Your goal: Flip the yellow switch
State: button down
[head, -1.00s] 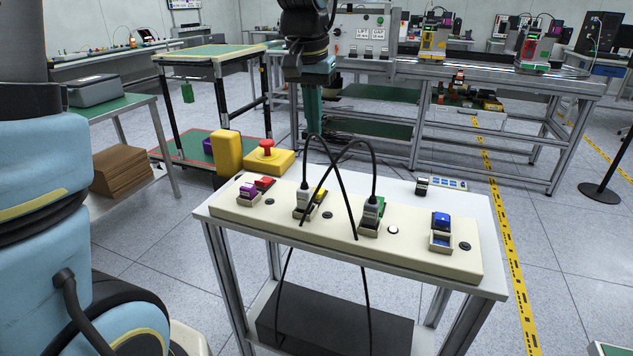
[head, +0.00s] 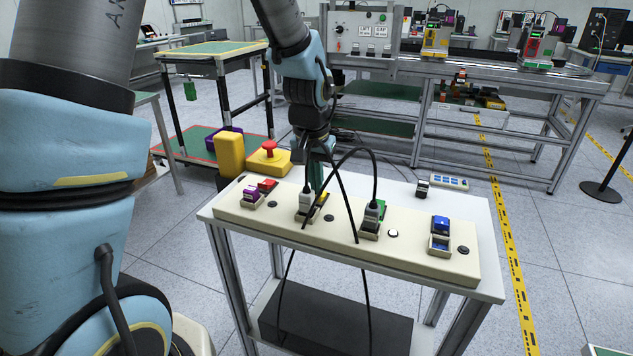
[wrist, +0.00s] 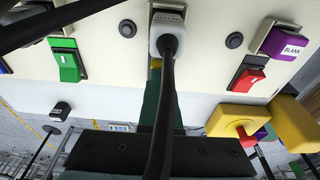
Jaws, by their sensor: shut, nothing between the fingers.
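The yellow switch (head: 323,198) sits on the long cream panel (head: 347,238), beside a grey plug (head: 305,203) with a black cable. Most of the switch is hidden by the plug and my gripper; in the wrist view only a thin yellow strip (wrist: 156,63) shows below the plug. My gripper (head: 316,188) points down at the back edge of the switch, its green fingers shut and empty. In the wrist view the fingers (wrist: 160,82) end right by the yellow strip. I cannot tell whether they touch it.
Two black cables arch over the panel in front of my gripper. Purple (head: 251,194) and red (head: 267,185) switches are left, a green switch (head: 381,212) and blue switch (head: 440,224) right. A yellow box with a red button (head: 269,158) is behind left.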

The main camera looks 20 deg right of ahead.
jog(key=shift+f+b, duration=0.2)
jog(key=shift+b, duration=0.1)
jog(key=b, duration=0.1)
jog(key=f+t+b, duration=0.1)
jog(key=b, duration=0.1)
jog(key=shift+s+a+f+h, duration=0.15)
jog(key=shift+s+a+h, duration=0.05)
jog(key=shift+h, duration=0.2)
jog(key=shift+r+p, duration=0.3)
jog(key=shift+r, duration=0.1)
jog(key=shift+w+d, duration=0.1)
jog(key=shift+w+d+r+p, duration=0.3)
jog(key=shift+w+d+p, duration=0.1)
jog(key=shift+w+d, duration=0.1)
